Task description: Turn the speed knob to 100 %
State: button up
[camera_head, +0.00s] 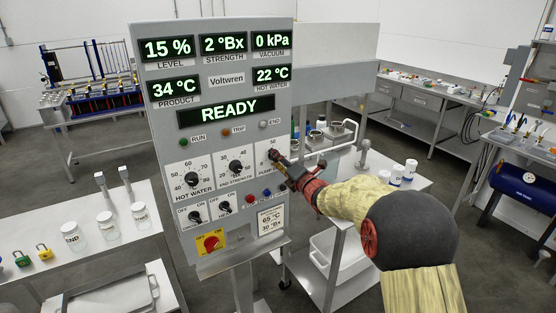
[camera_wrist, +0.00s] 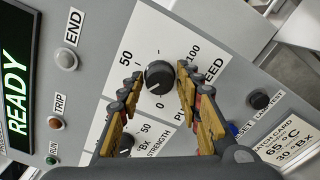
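The speed knob (camera_wrist: 159,74) is a round black knob on the grey control panel (camera_head: 207,88). In the wrist view its white plate is marked 0, 50 and 100, with "SPEED" partly visible. The 0 is below the knob, 50 at upper left and 100 at upper right. The knob's exact pointer setting is too small to read surely. My gripper (camera_wrist: 159,72) is open, with one finger on each side of the knob; contact is not clear. In the head view my gripper (camera_head: 275,155) is at the panel's right side and hides the knob.
The END STRENGTH knob (camera_head: 236,167) and HOT WATER knob (camera_head: 191,178) are left of my gripper. Below are blue and red buttons (camera_head: 259,194) and a red-yellow switch (camera_head: 211,242). The display (camera_head: 225,110) reads READY. A wheeled cart (camera_head: 375,170) stands to the right.

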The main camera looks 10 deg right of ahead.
jog(key=c, duration=0.6)
jog(key=shift+c, duration=0.3)
jog(key=shift+m, duration=0.4)
jog(key=shift+f+m+p, duration=0.15)
jog(key=shift+m+p, duration=6)
jog(key=shift+m, duration=11.45)
